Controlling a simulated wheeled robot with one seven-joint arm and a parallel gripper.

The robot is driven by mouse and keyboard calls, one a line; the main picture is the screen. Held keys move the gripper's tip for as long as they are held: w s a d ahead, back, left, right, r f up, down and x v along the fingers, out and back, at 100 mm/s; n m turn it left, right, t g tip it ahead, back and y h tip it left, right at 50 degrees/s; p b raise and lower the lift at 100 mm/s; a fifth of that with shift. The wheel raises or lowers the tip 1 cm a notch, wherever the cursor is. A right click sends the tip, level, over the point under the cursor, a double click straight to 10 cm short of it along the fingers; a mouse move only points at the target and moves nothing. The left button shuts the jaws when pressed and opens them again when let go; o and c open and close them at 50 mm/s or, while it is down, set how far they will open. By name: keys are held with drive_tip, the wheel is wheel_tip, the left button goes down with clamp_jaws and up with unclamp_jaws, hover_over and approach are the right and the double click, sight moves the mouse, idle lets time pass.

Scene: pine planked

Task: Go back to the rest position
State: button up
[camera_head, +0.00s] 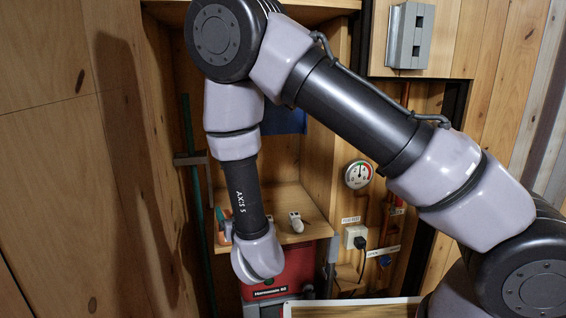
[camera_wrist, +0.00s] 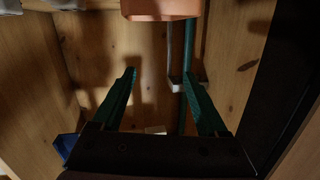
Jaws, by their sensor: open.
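My gripper (camera_wrist: 159,76) shows in the wrist view as two green fingers set well apart, with nothing between them. It faces a planked wooden surface. In the head view my arm reaches in from the right and bends down in front of the wooden shelf (camera_head: 312,226); my gripper itself cannot be made out there. A terracotta-coloured object (camera_wrist: 160,8) shows at the top edge of the wrist view, beyond the fingertips and apart from them.
A small white object (camera_head: 296,222) sits on the shelf. Below is a red machine (camera_head: 290,270). A green pipe (camera_head: 190,150) runs upright at the left, also in the wrist view (camera_wrist: 188,45). A gauge (camera_head: 358,173), a socket (camera_head: 355,236) and a grey box (camera_head: 409,35) are at the right.

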drive_tip(key=w+d+r+m+g+h, duration=0.2)
drive_tip(key=w+d+r+m, duration=0.1)
drive_tip(key=w+d+r, duration=0.3)
drive_tip(key=w+d+r+m+g+h, duration=0.1)
drive_tip(key=w+d+r+m, duration=0.3)
drive_tip(key=d+r, duration=0.4)
drive_tip(key=s+d+r+g, duration=0.3)
drive_tip(key=s+d+r, duration=0.1)
drive_tip(key=d+r, duration=0.7)
drive_tip(key=s+d+r+g, duration=0.1)
drive_tip(key=s+d+r, duration=0.1)
drive_tip(key=s+d, duration=0.4)
drive_tip(key=s+d+r+g+h, duration=0.1)
drive_tip(key=s+d+r, duration=0.2)
drive_tip(key=s+d, duration=0.4)
drive_tip(key=s, duration=0.6)
drive_tip(key=shift+d+r+m+h, duration=0.2)
drive_tip(key=shift+r+m+h, duration=0.1)
drive_tip(key=shift+r, duration=0.05)
drive_tip(key=shift+w, duration=0.1)
